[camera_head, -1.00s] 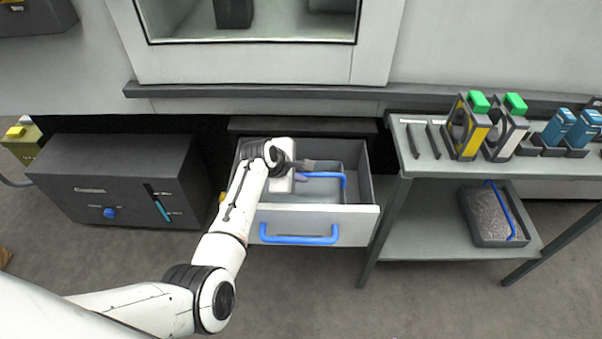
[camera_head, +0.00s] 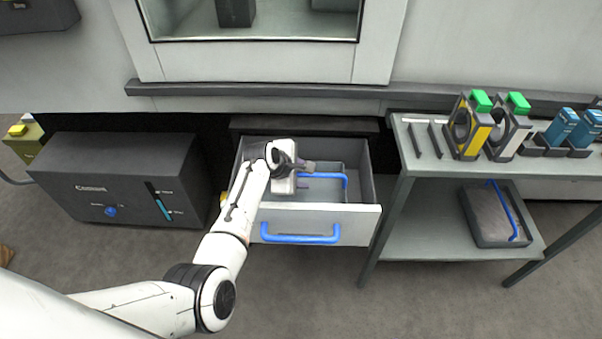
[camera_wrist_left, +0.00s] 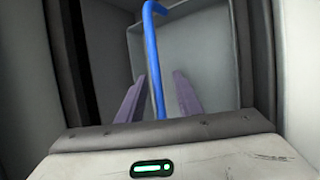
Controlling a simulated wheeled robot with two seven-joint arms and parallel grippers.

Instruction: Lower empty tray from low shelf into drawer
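The empty grey tray (camera_head: 336,193) with a blue bar handle (camera_head: 328,175) sits inside the open drawer (camera_head: 365,190). In the left wrist view the tray (camera_wrist_left: 200,50) shows an empty floor, and its blue handle (camera_wrist_left: 153,60) runs between my fingers. My left gripper (camera_head: 305,175) is over the drawer at the left end of the handle. In the left wrist view its two purple fingers (camera_wrist_left: 160,98) stand apart, one on each side of the handle, with gaps visible. Whether the tray rests fully on the drawer floor is hidden. My right gripper is out of view.
The drawer front has its own blue handle (camera_head: 300,238). A dark box (camera_head: 120,180) stands left of the drawer. To the right, a table (camera_head: 411,165) holds yellow, white and blue items. Its low shelf (camera_head: 420,240) carries another blue-handled tray (camera_head: 478,235) with grey contents.

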